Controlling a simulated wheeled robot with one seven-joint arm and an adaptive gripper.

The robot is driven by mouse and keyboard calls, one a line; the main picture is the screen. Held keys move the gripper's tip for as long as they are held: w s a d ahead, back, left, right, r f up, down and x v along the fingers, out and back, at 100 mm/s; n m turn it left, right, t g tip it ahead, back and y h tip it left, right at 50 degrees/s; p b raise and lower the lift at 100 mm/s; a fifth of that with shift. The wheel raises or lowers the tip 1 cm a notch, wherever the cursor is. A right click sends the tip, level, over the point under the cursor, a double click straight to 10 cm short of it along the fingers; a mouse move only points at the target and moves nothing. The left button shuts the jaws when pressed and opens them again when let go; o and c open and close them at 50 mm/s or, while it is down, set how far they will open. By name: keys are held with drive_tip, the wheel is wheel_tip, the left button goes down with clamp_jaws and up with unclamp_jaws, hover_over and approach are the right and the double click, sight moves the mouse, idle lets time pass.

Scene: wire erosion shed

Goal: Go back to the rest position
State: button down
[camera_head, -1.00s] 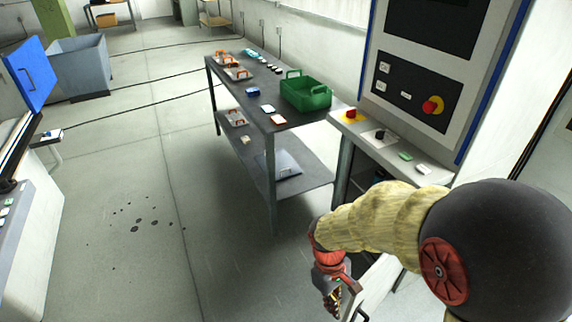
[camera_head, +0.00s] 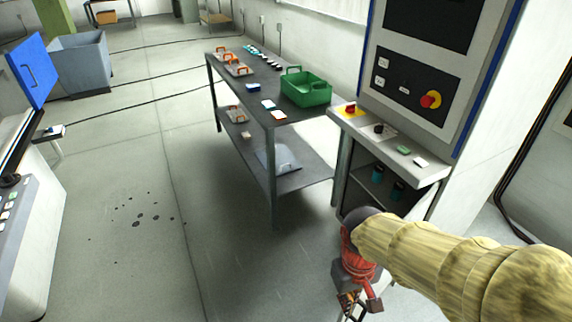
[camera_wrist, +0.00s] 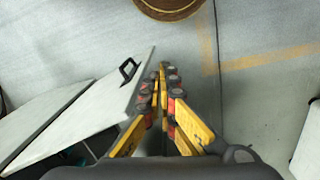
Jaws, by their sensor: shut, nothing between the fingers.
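My gripper (camera_head: 350,303) hangs low at the bottom of the head view, below and in front of the control console (camera_head: 392,150). Its tips are partly cut off by the picture's lower edge. In the wrist view my gripper (camera_wrist: 164,72) points away from the camera, with its yellow and red fingers together and nothing between them. My arm, in a tan sleeve, reaches in from the lower right.
A grey table (camera_head: 272,124) carries a green crate (camera_head: 305,92) and small parts. A blue-grey bin (camera_head: 78,68) stands far left. In the wrist view a white panel (camera_wrist: 98,105) with a black handle is close left of the fingers. Open floor (camera_head: 120,180) lies left.

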drive_tip(key=s+d+r+m+t, duration=0.1)
drive_tip(key=s+d+r+t, duration=0.1)
drive_tip(key=r, duration=0.5)
drive_tip(key=s+d+r+m+t, duration=0.1)
drive_tip(key=d+r+m+t, duration=0.1)
drive_tip(key=r, duration=0.6)
drive_tip(key=shift+s+d+t, duration=0.25)
drive_tip(key=shift+s+t, duration=0.1)
drive_tip(key=shift+t, duration=0.55)
